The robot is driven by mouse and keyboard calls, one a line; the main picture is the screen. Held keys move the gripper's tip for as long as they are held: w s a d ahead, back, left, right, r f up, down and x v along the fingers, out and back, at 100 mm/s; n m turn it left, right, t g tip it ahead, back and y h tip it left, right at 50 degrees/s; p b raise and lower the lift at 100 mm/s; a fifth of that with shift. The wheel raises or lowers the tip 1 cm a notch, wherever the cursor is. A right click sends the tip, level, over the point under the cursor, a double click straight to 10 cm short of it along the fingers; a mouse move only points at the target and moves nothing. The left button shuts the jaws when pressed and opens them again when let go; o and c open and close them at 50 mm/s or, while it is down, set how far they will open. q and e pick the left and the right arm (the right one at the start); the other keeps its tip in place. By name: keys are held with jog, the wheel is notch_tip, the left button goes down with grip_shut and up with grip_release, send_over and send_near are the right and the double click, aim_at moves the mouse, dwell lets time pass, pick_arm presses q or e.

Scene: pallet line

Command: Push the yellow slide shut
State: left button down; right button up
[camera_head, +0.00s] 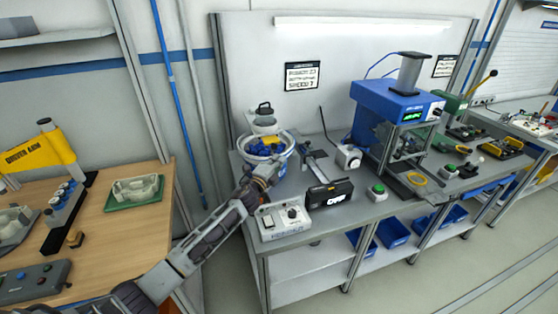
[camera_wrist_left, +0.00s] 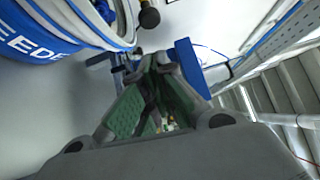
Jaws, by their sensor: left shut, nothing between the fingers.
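A yellow loop-shaped piece (camera_head: 419,179) shows at the front foot of the blue press (camera_head: 395,100). It may be the yellow slide, but it is too small to tell this or how far open it stands. My left gripper (camera_head: 268,172) is beside the white and blue feeder bowl (camera_head: 284,147), well left of the press. In the left wrist view its green-lined fingers (camera_wrist_left: 155,68) come together at the tips and hold nothing. The bowl (camera_wrist_left: 60,30) is at upper left there. The yellow piece cannot be made out in that view. My right gripper is not in view.
A grey switch box (camera_head: 283,217), a black labelled block (camera_head: 330,193) and a green button box (camera_head: 376,193) line the bench front. A rail fixture (camera_head: 316,167) lies behind them. A wooden table (camera_head: 120,225) stands at left, with a gap before the bench.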

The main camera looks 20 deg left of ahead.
pick_arm(q)
jog(key=b+v, duration=0.1)
jog(key=v, duration=0.8)
dwell(0.4)
dwell(0.5)
